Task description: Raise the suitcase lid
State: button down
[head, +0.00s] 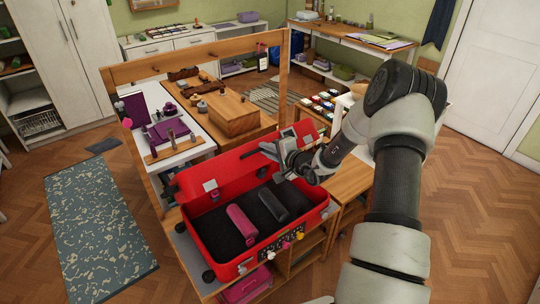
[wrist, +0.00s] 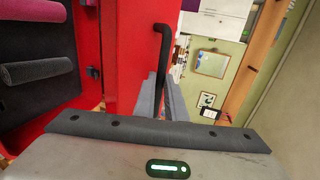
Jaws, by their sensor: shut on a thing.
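The red suitcase (head: 222,258) stands open on a wooden stand. Its red lid (head: 232,168) is raised along the far side, roughly upright; its exact angle is hard to tell. My gripper (head: 272,150) is at the top edge of the lid. In the wrist view my gripper (wrist: 162,85) has its two fingers on either side of the black handle (wrist: 162,45), shut on it. The red lid (wrist: 125,55) fills the area left of the fingers. Inside the suitcase lie a magenta roll (head: 242,224) and a dark grey roll (head: 272,204) on dark lining.
Behind the suitcase is a wooden frame (head: 190,62) with a table holding a wooden box (head: 228,115).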

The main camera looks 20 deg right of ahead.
jog(key=shift+g, duration=0.5)
jog(key=shift+w+a+r, duration=0.3)
jog(key=shift+w+r, duration=0.3)
jog(key=shift+w, duration=0.2)
jog(key=shift+w+a+r, duration=0.25)
jog(key=shift+w+r, duration=0.4)
jog(key=shift+w, duration=0.15)
jog(key=shift+w+a+r, duration=0.3)
jog(key=shift+w+r, duration=0.3)
jog(key=shift+w, duration=0.2)
jog(key=shift+g+h, duration=0.3)
jog(key=shift+w+a+r, duration=0.2)
jog(key=shift+w+r, duration=0.1)
jog(key=shift+w, duration=0.25)
jog(key=shift+w+a+r, duration=0.25)
jog(key=shift+w+r, duration=0.05)
jog(key=shift+w, duration=0.3)
jog(key=shift+w+a+r, duration=0.2)
jog(key=shift+w+r, duration=0.1)
jog(key=shift+w, duration=0.25)
jog(key=w+a+r+g, duration=0.1)
jog(key=w+a, duration=0.1)
jog(key=w, duration=0.3)
jog(key=w+a+r, duration=0.1)
jog(key=w+r, duration=0.1)
jog(key=w, duration=0.3)
jog(key=shift+w+a+r+g+h, duration=0.15)
jog(key=shift+w+a+g+h, duration=0.25)
